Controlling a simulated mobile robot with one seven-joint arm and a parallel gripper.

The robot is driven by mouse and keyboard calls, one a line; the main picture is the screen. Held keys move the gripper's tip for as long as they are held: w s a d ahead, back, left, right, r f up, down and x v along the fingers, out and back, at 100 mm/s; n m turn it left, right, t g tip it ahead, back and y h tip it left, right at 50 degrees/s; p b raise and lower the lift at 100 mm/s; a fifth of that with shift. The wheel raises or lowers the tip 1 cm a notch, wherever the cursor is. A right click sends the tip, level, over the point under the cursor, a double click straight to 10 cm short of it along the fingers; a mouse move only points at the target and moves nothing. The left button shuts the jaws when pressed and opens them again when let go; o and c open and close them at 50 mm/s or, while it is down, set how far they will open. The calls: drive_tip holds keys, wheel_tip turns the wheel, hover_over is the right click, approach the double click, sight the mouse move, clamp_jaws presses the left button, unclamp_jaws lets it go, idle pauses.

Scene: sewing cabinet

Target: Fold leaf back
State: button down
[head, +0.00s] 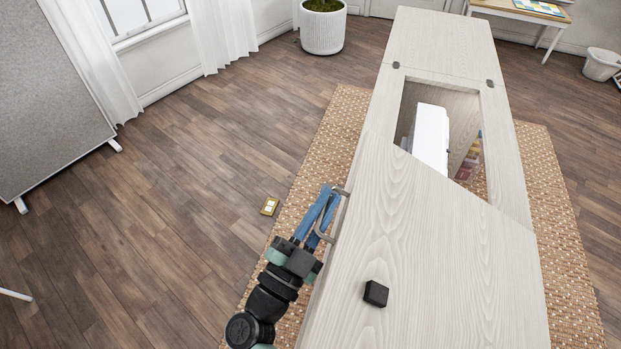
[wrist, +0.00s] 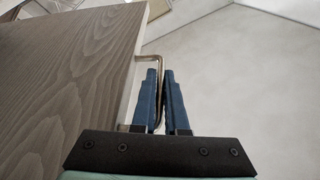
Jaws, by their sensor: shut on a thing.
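The sewing cabinet (head: 385,95) has a pale wood-grain top with a rectangular opening, where a white sewing machine (head: 431,135) shows. A broad pale leaf (head: 440,235) at the near side cuts across the opening with a slanted edge and hides its near part. A bent metal handle (head: 343,192) sits at the leaf's left edge. My gripper (head: 331,202), with blue fingers, is shut on this handle. In the wrist view the handle (wrist: 149,57) runs from the panel's edge (wrist: 75,70) down between the fingers (wrist: 159,75).
A black block (head: 375,293) is on the near pale surface. A woven rug (head: 340,125) lies under the cabinet, with a small brass floor plate (head: 270,206) beside it. A potted plant (head: 323,28) and a grey panel (head: 45,90) stand further off.

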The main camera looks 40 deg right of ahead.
drive_tip(key=shift+m+g, duration=0.4)
drive_tip(key=shift+m, duration=0.3)
drive_tip(key=shift+s+d+r+p, duration=0.3)
drive_tip(key=shift+r+p, duration=0.2)
drive_tip(key=shift+r, duration=0.25)
drive_tip(key=shift+s+d+r+p, duration=0.3)
drive_tip(key=shift+r+p, duration=0.2)
drive_tip(key=shift+r, duration=0.2)
drive_tip(key=shift+s+d+r+p, duration=0.2)
drive_tip(key=shift+s+r+p, duration=0.25)
drive_tip(key=shift+r, duration=0.3)
drive_tip(key=shift+w, duration=0.1)
drive_tip(key=c, duration=0.9)
unclamp_jaws()
drive_tip(key=shift+c, duration=0.2)
drive_tip(key=shift+f, duration=0.1)
